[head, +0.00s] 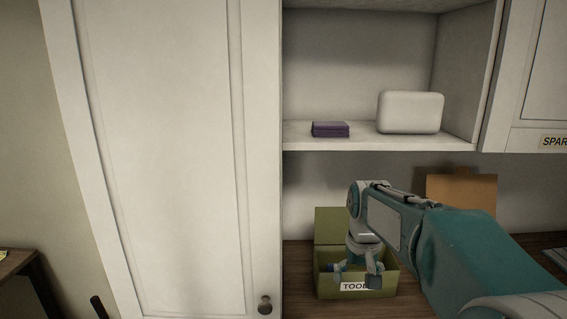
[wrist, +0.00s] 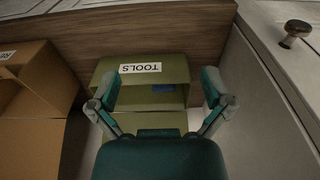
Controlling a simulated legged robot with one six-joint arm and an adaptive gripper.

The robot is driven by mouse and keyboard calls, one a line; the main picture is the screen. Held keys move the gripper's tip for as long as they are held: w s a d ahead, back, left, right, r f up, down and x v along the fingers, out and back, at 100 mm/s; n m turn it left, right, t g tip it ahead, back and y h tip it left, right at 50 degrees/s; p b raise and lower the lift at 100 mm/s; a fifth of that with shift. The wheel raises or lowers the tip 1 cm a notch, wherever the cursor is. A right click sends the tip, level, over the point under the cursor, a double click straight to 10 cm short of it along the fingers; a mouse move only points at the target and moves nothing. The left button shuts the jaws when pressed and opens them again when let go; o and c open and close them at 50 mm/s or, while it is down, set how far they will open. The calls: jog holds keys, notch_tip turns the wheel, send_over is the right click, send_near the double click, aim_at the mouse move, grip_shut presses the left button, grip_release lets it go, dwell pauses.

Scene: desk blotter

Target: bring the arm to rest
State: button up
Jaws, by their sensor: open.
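My teal arm reaches in from the lower right of the head view and bends down at the wrist. My gripper (head: 360,274) points down over an open olive-green box (head: 326,284) labelled TOOLS. In the wrist view my gripper (wrist: 160,88) is open, with its two fingers spread wide and nothing held between them. The green box (wrist: 177,99) shows there between and beyond the fingers, its label upside down. A small blue thing (wrist: 163,88) lies inside the box; most of the box's inside is hidden.
A shelf (head: 298,134) above the counter holds a purple folded stack (head: 330,129) and a white rounded case (head: 410,112). A tall white cabinet door (head: 160,150) with a dark knob (head: 265,305) stands left of the box. A brown cardboard box (wrist: 38,78) stands beside the green box.

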jog(key=s+t, duration=0.4)
jog(key=s, duration=1.9)
jog(key=shift+r+t, duration=0.25)
jog(key=shift+t, duration=0.05)
